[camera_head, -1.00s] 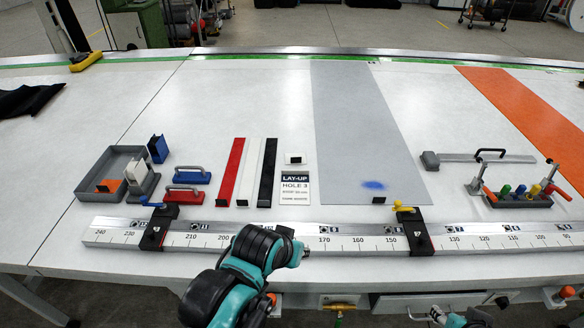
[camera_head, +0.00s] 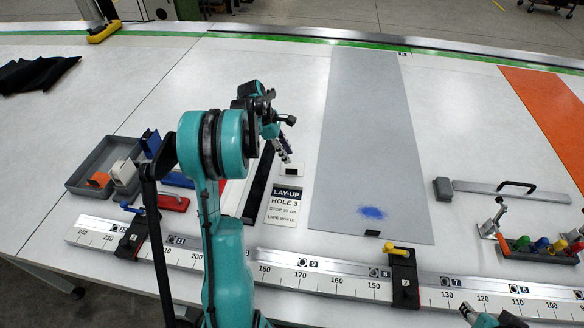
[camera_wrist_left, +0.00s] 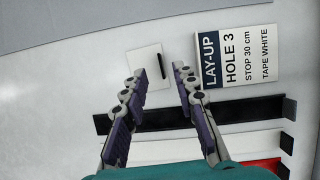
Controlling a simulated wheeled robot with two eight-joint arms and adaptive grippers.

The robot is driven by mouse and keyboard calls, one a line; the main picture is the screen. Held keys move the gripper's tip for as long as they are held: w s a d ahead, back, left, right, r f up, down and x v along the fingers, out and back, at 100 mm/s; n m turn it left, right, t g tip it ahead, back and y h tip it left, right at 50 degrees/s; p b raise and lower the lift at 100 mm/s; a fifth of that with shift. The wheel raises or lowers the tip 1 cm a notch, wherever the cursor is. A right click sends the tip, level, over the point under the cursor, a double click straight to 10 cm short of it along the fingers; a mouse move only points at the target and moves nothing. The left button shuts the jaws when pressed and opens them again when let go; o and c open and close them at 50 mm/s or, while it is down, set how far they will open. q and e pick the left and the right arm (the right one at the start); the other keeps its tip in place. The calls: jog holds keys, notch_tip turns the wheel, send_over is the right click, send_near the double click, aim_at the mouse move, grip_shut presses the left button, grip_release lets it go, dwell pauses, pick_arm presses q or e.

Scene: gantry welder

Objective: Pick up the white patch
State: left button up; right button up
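The white patch (camera_head: 291,169) is a small white square with a black tab, lying flat on the table just above the LAY-UP card in the head view. It also shows in the left wrist view (camera_wrist_left: 150,66), partly between and beyond the fingertips. My left gripper (camera_head: 286,156) is open and empty, over the table at the patch, its fingers pointing toward it. In the left wrist view the two fingers (camera_wrist_left: 160,72) are spread apart, with the left fingertip near the patch's edge. Only a small part of my right arm shows at the bottom right.
The LAY-UP card (camera_head: 284,205) lies beside the patch. Black (camera_head: 260,182), white and red strips lie to the left, partly hidden by my arm. A grey sheet (camera_head: 368,120) lies right. A ruler rail (camera_head: 330,283) with clamps runs along the front. A grey tray (camera_head: 80,181) stands left.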

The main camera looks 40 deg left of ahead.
aim_at(289, 167)
pick_arm(q)
jog(key=x, duration=0.3)
jog(key=shift+a+f+b, duration=0.3)
jog(key=shift+b, duration=0.1)
notch_tip(289, 167, down, 4)
jog(key=shift+d+f+b, duration=0.2)
jog(key=shift+b, duration=0.5)
jog(key=shift+w+d+f, duration=0.1)
jog(key=shift+w+f, duration=0.05)
jog(key=shift+f, duration=0.1)
jog(key=shift+r, duration=0.1)
grip_shut()
